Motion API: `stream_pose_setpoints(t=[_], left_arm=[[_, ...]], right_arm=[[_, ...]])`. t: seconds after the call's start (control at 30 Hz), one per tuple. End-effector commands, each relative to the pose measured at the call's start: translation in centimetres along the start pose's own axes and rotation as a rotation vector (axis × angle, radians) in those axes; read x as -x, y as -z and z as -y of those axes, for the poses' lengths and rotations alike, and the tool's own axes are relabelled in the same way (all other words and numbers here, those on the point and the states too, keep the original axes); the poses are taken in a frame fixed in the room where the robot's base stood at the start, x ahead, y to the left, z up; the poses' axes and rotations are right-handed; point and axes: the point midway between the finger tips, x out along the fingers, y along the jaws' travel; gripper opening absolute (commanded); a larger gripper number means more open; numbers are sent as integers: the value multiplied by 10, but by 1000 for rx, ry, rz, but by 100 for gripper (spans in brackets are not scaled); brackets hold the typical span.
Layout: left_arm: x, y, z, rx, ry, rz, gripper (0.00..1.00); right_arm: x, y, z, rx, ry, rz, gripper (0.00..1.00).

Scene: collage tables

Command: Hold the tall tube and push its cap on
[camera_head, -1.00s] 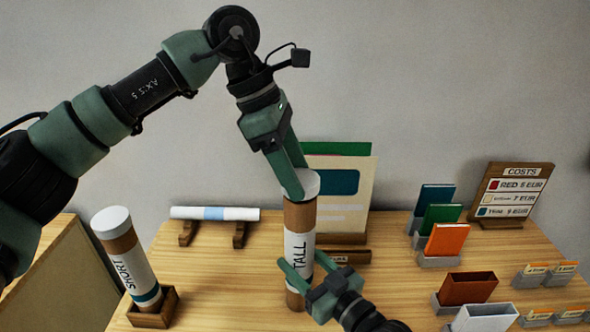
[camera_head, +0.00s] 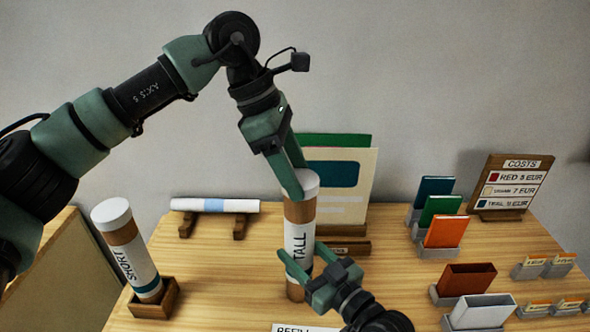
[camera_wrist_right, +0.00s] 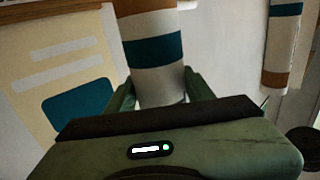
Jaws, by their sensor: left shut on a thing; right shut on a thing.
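The tall tube (camera_head: 299,243), brown with a white label reading TALL, stands upright near the middle of the table. Its white cap (camera_head: 305,184) is at the tube's top; I cannot tell how far on it sits. My left gripper (camera_head: 297,181) comes from above and is shut on the cap. My right gripper (camera_head: 299,270) is shut on the lower part of the tube. In the right wrist view the tube (camera_wrist_right: 155,50) rises between the fingers, with its teal band showing.
The short tube (camera_head: 126,250), capped, leans in a wooden holder (camera_head: 153,306) at left. A rolled sheet (camera_head: 215,206) rests on a wooden stand behind. A poster board (camera_head: 345,185) stands behind the tall tube. Coloured card holders (camera_head: 467,284) and a costs sign (camera_head: 510,185) fill the right side.

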Motion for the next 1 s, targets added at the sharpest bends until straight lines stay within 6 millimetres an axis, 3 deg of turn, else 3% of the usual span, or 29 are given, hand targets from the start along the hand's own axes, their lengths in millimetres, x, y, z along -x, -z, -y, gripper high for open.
stream_pose_setpoints(t=[0.53,0.57,0.63,1.0], left_arm=[[-11,5,0,1,0,0,21],[-11,5,0,1,0,0,64],[-10,5,0,1,0,0,83],[-8,4,0,1,-1,0,84]], right_arm=[[0,0,0,0,0,0,0],[0,0,0,0,0,0,0],[0,0,0,0,0,0,0],[0,0,0,0,0,0,0]])
